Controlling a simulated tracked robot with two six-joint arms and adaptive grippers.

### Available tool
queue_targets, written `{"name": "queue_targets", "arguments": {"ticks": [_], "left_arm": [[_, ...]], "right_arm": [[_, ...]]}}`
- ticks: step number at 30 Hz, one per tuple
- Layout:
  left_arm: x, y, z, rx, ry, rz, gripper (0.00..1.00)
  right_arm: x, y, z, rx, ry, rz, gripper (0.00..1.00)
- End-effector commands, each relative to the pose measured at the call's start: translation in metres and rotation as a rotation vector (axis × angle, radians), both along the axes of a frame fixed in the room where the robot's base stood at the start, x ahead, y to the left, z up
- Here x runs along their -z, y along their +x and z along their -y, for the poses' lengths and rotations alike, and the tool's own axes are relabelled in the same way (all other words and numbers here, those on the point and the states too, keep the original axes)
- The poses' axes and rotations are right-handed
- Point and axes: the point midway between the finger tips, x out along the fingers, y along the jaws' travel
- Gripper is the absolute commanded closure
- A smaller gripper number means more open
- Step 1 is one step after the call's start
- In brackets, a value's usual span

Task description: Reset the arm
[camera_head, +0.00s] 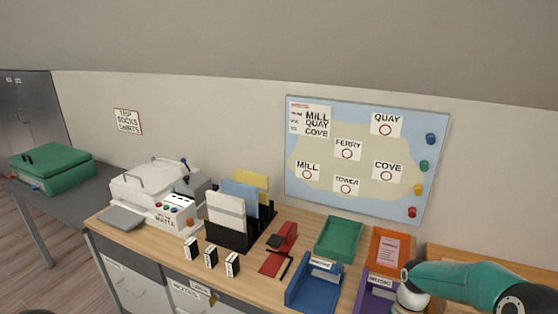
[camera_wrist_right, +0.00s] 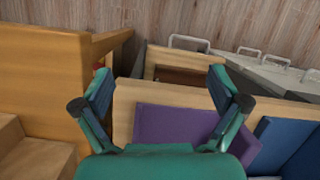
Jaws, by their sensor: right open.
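My right arm (camera_head: 465,281) is teal and comes in from the lower right in the head view, over the right end of the desk. Its white wrist part hides some of the purple tray (camera_head: 372,296). My right gripper (camera_wrist_right: 162,92) shows in the right wrist view with its two teal fingers spread wide and nothing between them. The purple tray (camera_wrist_right: 185,126) lies beyond and below the fingers there, with a blue tray (camera_wrist_right: 285,140) to its right. My left gripper is not in view.
On the desk stand a blue tray (camera_head: 314,288), a green tray (camera_head: 339,238), an orange tray (camera_head: 388,250), a black file rack (camera_head: 230,236) and a white machine (camera_head: 152,190). A map board (camera_head: 330,190) hangs behind. Wooden furniture (camera_wrist_right: 45,75) stands left in the wrist view.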

Motion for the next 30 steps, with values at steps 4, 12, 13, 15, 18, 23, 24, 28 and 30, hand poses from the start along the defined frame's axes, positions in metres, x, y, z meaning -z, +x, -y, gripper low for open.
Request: {"name": "queue_targets", "arguments": {"ticks": [4, 12, 13, 15, 18, 23, 24, 28, 30], "left_arm": [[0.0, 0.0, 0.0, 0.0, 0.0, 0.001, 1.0], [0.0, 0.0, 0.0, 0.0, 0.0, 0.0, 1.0], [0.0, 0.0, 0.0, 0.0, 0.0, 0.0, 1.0], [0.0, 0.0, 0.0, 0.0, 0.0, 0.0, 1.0], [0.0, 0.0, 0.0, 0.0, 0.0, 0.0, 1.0], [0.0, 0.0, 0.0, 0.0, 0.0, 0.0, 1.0], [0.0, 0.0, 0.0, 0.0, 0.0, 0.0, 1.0], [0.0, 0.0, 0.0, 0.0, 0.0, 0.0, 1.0], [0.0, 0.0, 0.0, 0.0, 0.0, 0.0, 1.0]], "right_arm": [[0.057, -0.048, -0.067, -0.078, 0.099, -0.051, 0.03], [0.126, -0.178, -0.178, -0.114, 0.26, -0.015, 0.03], [0.128, -0.188, -0.183, -0.108, 0.264, 0.003, 0.03], [0.131, -0.203, -0.191, -0.09, 0.265, 0.054, 0.03], [0.131, -0.206, -0.192, -0.066, 0.247, 0.145, 0.03], [0.133, -0.182, -0.188, -0.047, 0.214, 0.282, 0.03], [0.133, -0.177, -0.188, -0.045, 0.209, 0.302, 0.03], [0.133, -0.177, -0.188, -0.045, 0.209, 0.302, 0.03], [0.133, -0.177, -0.188, -0.045, 0.209, 0.302, 0.03]]}}
